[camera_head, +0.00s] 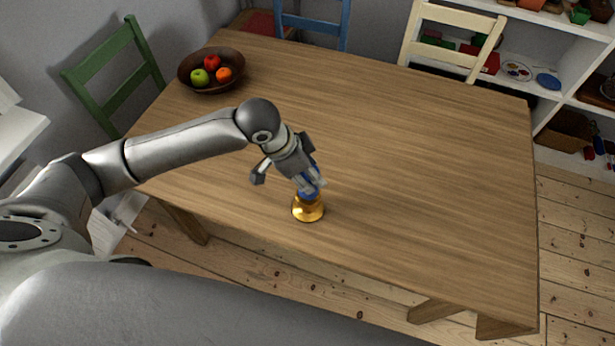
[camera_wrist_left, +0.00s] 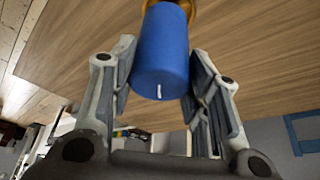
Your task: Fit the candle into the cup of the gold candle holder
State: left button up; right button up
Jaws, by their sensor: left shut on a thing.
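The blue candle (camera_wrist_left: 162,55) is between the two finger pads of my left gripper (camera_wrist_left: 163,72), which is shut on it. Its wick end faces the wrist camera. In the head view the candle (camera_head: 309,190) is partly hidden by the fingers of my left gripper (camera_head: 310,183). The gold candle holder (camera_head: 308,211) stands on the table near its front edge, directly below the candle. Its gold rim (camera_wrist_left: 190,6) shows behind the candle's far end in the wrist view. The cup is hidden, so I cannot tell whether the candle's end is inside it. My right gripper is not in view.
The wooden table (camera_head: 420,170) is largely clear right of the holder. A brown bowl (camera_head: 186,80) with several fruits stands at its back left. Green (camera_head: 100,90), blue (camera_head: 312,22) and cream (camera_head: 450,45) chairs stand around it. A white shelf (camera_head: 560,60) is at the back right.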

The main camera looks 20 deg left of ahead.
pick_arm(q)
notch_tip(320, 180, down, 3)
jog(key=shift+w+f+p, duration=0.1)
jog(key=shift+w+p, duration=0.05)
jog(key=shift+p, duration=0.4)
jog(key=shift+f, duration=0.15)
jog(key=o, duration=1.1)
jog(key=shift+f, duration=0.1)
jog(key=v, duration=1.2)
jog(key=shift+b, duration=0.45)
jog(key=shift+w, duration=0.1)
